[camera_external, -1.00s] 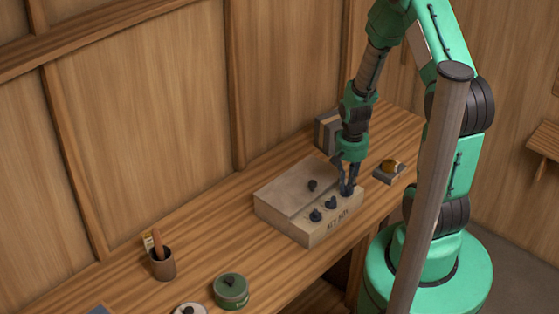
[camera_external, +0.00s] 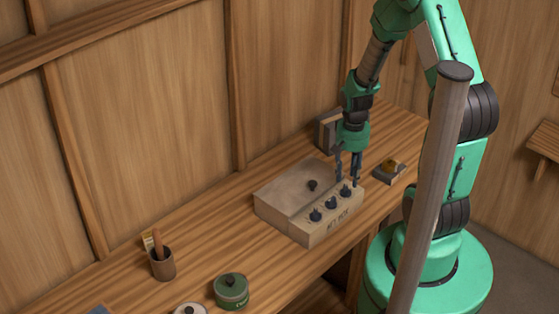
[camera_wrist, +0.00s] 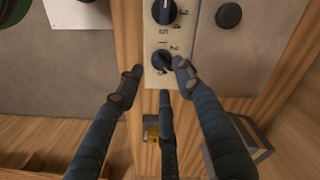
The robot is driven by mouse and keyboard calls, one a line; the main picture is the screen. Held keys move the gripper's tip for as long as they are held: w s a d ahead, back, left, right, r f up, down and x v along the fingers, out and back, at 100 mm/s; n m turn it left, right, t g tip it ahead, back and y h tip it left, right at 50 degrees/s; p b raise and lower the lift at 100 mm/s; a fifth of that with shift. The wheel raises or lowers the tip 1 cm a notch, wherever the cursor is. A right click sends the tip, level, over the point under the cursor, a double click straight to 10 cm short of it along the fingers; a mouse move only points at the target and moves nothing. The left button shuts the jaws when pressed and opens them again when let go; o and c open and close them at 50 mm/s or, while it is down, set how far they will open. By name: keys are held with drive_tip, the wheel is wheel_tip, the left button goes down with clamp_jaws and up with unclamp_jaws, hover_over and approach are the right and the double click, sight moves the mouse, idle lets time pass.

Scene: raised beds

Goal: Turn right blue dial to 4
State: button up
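The wooden box (camera_external: 283,190) bears a row of three dark blue dials on its front step: the left dial (camera_external: 316,214), the middle dial (camera_external: 331,202) and the right dial (camera_external: 345,190). My gripper (camera_external: 348,178) is open and empty just above the right dial, its fingers spread around it. The middle dial (camera_wrist: 163,11) is at the top edge.
A dark round knob (camera_external: 312,185) is on the box's upper surface. A grey frame-like object (camera_external: 327,130) is behind. A brush cup (camera_external: 162,263) and green tin (camera_external: 231,291) stand at the left front.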

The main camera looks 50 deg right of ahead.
sight(346, 187)
wheel_tip(346, 187, up, 8)
idle(0.4)
drive_tip(key=shift+r, duration=0.1)
idle(0.5)
drive_tip(key=a+r+n+t+b, duration=0.3)
drive_tip(key=a+r+n+b, duration=0.25)
drive_tip(key=a+r, duration=0.65)
drive_tip(key=s+a+r+n+t+b, duration=0.2)
drive_tip(key=s+a+r+n+b, duration=0.1)
drive_tip(key=s+a+r, duration=0.4)
drive_tip(key=shift+s+a+r+t+b, duration=0.35)
drive_tip(key=shift+s+a+b, duration=0.4)
drive_tip(key=shift+s+a, duration=0.35)
drive_tip(key=shift+s+d+n, duration=0.1)
drive_tip(key=shift+d+n, duration=0.05)
drive_tip(key=shift+n, duration=0.1)
